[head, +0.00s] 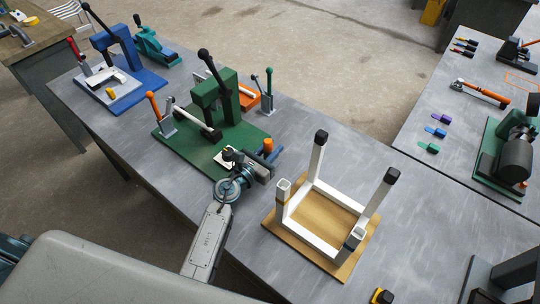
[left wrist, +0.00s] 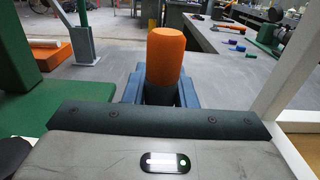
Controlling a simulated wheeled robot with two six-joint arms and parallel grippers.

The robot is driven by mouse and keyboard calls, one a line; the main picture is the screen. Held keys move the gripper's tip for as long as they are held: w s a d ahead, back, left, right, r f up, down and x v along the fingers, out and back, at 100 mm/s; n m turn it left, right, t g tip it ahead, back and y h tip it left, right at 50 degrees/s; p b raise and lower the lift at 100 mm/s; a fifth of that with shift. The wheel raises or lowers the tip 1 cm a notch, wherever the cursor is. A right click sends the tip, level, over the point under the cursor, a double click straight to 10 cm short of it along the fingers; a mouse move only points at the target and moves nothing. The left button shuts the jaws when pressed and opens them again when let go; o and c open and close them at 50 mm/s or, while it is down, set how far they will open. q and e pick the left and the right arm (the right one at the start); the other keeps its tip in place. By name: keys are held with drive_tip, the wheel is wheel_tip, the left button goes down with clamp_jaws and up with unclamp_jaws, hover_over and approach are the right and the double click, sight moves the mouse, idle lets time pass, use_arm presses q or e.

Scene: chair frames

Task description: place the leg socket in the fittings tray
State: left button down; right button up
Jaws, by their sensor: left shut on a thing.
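My left gripper (head: 270,154) is shut on an upright cylinder, orange on top and dark below, which I take for the leg socket (head: 268,144). In the left wrist view the socket (left wrist: 166,58) stands between the blue fingers (left wrist: 160,92); its lower end is hidden. The gripper is at the front right corner of the green base, left of the chair frame. An orange tray (head: 252,102), possibly the fittings tray, lies behind the green press, partly hidden by it. It seems to show in the left wrist view too (left wrist: 48,56). My right gripper is not in view.
A white upturned chair frame (head: 325,219) stands on a wooden board (head: 275,224), legs up. The green press (head: 214,100) and upright levers stand left of the orange tray. A blue press (head: 122,48) is farther left. Bare grey tabletop (head: 305,125) lies right of the tray.

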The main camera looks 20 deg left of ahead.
use_arm(q)
drive_tip(key=shift+f, duration=1.25)
drive_tip(key=shift+f+b, duration=0.1)
drive_tip(key=shift+b, duration=0.25)
drive_tip(key=c, duration=1.6)
unclamp_jaws()
drive_tip(key=shift+f, duration=0.1)
drive_tip(key=o, duration=0.4)
